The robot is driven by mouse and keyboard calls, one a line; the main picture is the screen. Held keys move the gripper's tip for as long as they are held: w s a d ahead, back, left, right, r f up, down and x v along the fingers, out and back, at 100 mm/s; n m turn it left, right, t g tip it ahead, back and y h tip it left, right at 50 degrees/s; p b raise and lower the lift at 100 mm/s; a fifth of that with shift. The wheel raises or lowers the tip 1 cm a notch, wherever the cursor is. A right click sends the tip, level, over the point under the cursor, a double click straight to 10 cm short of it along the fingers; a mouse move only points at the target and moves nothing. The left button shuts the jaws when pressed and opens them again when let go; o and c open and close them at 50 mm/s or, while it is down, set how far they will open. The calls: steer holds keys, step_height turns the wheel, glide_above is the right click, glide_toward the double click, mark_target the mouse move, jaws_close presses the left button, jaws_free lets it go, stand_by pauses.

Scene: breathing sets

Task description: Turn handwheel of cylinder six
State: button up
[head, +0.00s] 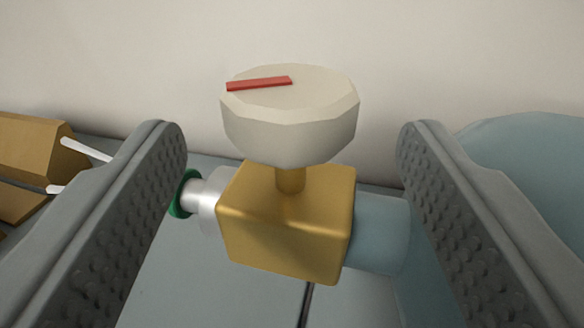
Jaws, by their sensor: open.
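The handwheel (290,127) is a cream, many-sided knob with a red bar (259,83) on the left of its top face. It sits on a short brass stem above a brass valve block (287,225). My gripper (292,140) is open, with one grey studded finger on each side of the handwheel. Gaps show between the handwheel and both fingers, and I see no contact. No number shows, so I cannot tell which cylinder this is.
A blue-grey cylinder neck (380,233) joins the block on the right, and a silver fitting with a green ring (186,193) on the left. A larger blue-grey rounded body (535,160) stands at right. Brass parts (35,145) with white rods lie left. A pale wall is behind.

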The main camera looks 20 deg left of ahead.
steer(key=v, duration=1.1)
steer(key=shift+s, duration=0.3)
steer(key=shift+r, duration=0.1)
